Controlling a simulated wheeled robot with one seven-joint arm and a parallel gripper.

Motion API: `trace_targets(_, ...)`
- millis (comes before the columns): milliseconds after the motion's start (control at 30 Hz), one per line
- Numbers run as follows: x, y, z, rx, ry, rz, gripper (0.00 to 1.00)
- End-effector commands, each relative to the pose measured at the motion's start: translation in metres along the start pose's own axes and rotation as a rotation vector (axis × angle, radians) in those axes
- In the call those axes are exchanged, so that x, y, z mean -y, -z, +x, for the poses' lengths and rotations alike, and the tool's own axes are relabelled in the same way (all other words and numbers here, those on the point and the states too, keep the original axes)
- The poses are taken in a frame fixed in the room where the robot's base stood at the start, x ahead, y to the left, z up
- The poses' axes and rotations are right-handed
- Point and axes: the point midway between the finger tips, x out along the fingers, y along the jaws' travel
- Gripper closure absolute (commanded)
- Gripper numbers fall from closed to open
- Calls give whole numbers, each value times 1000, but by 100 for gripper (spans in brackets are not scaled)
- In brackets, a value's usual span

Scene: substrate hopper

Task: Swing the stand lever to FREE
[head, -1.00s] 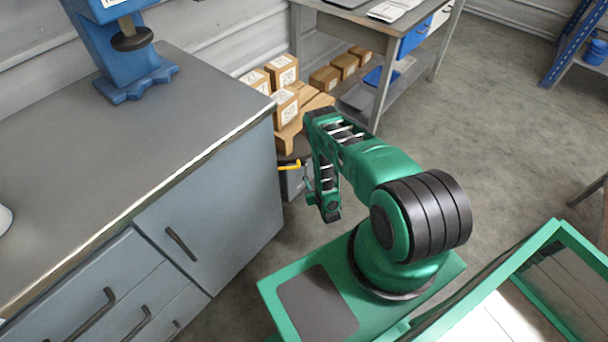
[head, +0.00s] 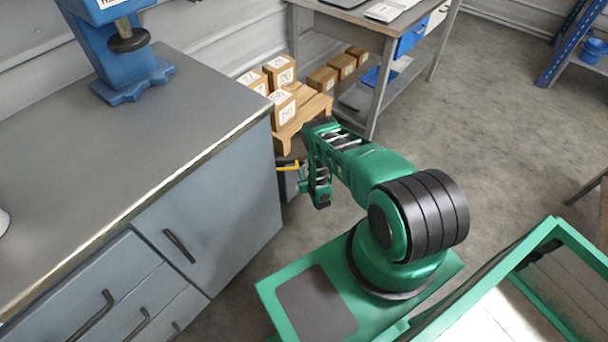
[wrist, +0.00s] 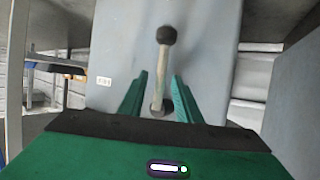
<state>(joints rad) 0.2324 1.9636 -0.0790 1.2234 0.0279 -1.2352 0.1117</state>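In the wrist view, a lever (wrist: 163,68) with a pale shaft and a black ball knob stands out against a blue-grey panel (wrist: 205,55). Its dark pivot shows low between my fingers. A small white label (wrist: 104,82) sits on the panel left of the lever; its text is too small to read. My gripper (wrist: 161,77) is open, one green finger on each side of the shaft, with gaps visible. Whether either finger touches the shaft I cannot tell. In the head view my arm hides the lever, and the gripper cannot be made out clearly.
A grey cabinet (head: 210,190) with drawers stands left of my arm, close to it. A yellow bar (head: 287,167) shows beside the arm's end. Numbered boxes (head: 283,105) on a wooden pallet (head: 312,108) and a workbench (head: 385,25) stand behind. Floor at right is open.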

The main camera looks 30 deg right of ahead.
Motion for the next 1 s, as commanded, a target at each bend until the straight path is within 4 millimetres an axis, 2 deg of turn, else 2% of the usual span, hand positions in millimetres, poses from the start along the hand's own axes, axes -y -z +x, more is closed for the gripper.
trace_targets(33,0,0,0,0,0,0,74)
trace_targets(133,0,0,0,0,0,0,98)
trace_targets(167,0,0,0,0,0,0,100)
trace_targets(867,-4,-1,2,-73,-42,-102,100)
trace_targets(900,-4,-1,2,-73,-42,-102,81)
trace_targets(967,-3,-1,2,-73,-41,-102,69)
trace_targets(1000,-3,-1,2,-73,-41,-102,69)
